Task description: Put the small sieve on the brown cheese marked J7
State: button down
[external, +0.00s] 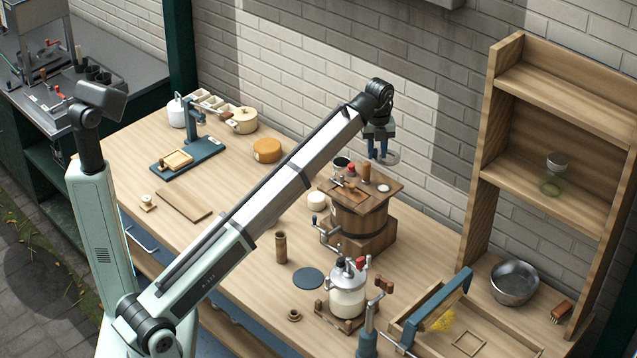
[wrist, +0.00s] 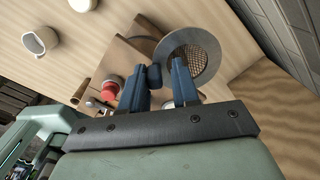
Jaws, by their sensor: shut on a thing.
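My gripper (external: 379,150) is shut on the small sieve (external: 392,158), above the wooden churn. In the wrist view, the sieve (wrist: 192,62) is a grey ring with a mesh centre, and its dark handle end lies between the fingers of my gripper (wrist: 158,78). A round orange-brown cheese (external: 267,151) lies on the table to the left of the churn, well away from my gripper. No J7 mark can be read on it. The sieve's underside is hidden in the external view.
The wooden churn (external: 362,225) carries a board with a dark cup, a red knob and a brown cylinder. A glass jar device (external: 348,290) stands in front. A tall shelf (external: 484,170) rises at right. The blue stand (external: 188,155) is left of the cheese.

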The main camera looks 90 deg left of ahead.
jog(key=s+a+n, duration=0.4)
jog(key=s+a, duration=1.1)
jog(key=a, duration=0.5)
jog(key=n, duration=0.4)
send_over(262, 148)
notch_tip(262, 148, down, 18)
jog(key=c, duration=0.8)
grip_release()
